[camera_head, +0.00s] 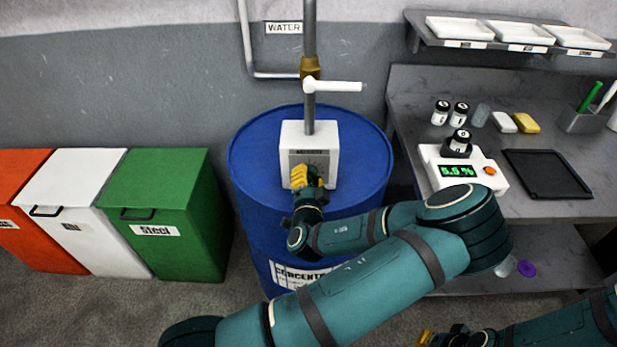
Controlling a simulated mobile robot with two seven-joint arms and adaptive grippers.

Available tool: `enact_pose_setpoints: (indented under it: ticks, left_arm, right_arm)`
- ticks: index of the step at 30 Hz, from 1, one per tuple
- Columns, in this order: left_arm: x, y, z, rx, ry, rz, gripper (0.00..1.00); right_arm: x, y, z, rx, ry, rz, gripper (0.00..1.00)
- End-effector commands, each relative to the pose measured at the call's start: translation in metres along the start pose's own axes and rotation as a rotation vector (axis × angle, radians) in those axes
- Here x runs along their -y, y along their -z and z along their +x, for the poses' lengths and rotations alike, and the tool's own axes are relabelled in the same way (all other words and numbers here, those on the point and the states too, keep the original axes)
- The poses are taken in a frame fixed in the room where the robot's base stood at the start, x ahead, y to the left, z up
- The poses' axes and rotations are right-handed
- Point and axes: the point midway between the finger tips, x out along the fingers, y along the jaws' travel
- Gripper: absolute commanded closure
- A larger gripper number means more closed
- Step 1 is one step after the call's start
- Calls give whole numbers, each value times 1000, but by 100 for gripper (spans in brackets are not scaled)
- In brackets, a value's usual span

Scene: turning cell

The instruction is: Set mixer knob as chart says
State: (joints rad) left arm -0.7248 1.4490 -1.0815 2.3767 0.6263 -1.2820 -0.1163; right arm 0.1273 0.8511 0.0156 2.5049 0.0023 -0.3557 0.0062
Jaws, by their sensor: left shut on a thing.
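The mixer (322,142) is a white box on the lid of a blue drum (255,165), with a pipe rising from its top. My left gripper (306,177), with yellow fingers, is at the mixer's front face and shut on the mixer knob. The fingers hide the knob and its setting; the scale marks are too small to read. A white meter (487,184) on the bench shows 5.5 % in green, with a black-capped vial standing on it. My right gripper (425,338) shows only partly at the bottom edge. No chart can be made out.
A white-handled valve (335,86) is on the water pipe above the mixer. Orange, white and green bins (160,225) stand left. The bench right holds vials (440,112), a yellow sponge (526,123) and a black tray (547,173). White trays sit on a shelf (490,43).

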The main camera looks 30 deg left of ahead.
Motion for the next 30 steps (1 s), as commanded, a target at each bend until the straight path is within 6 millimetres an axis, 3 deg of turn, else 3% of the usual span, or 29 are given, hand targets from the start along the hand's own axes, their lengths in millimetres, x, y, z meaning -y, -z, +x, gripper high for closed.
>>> enact_pose_setpoints:
  ticks: [1, 3, 14, 30]
  left_arm:
    - [0, 0, 0, 1, 0, 0, 47]
    - [0, 0, 0, 1, 0, -1, 23]
    - [0, 0, -2, 0, -1, -1, 22]
    - [-1, 0, -71, 0, 0, -1, 22]
  right_arm:
    - [0, 0, 0, 0, 0, 0, 100]
    - [0, 0, 0, 0, 0, 0, 100]
    - [0, 0, 0, 0, 0, 0, 100]
    - [0, 0, 0, 0, 0, 0, 100]
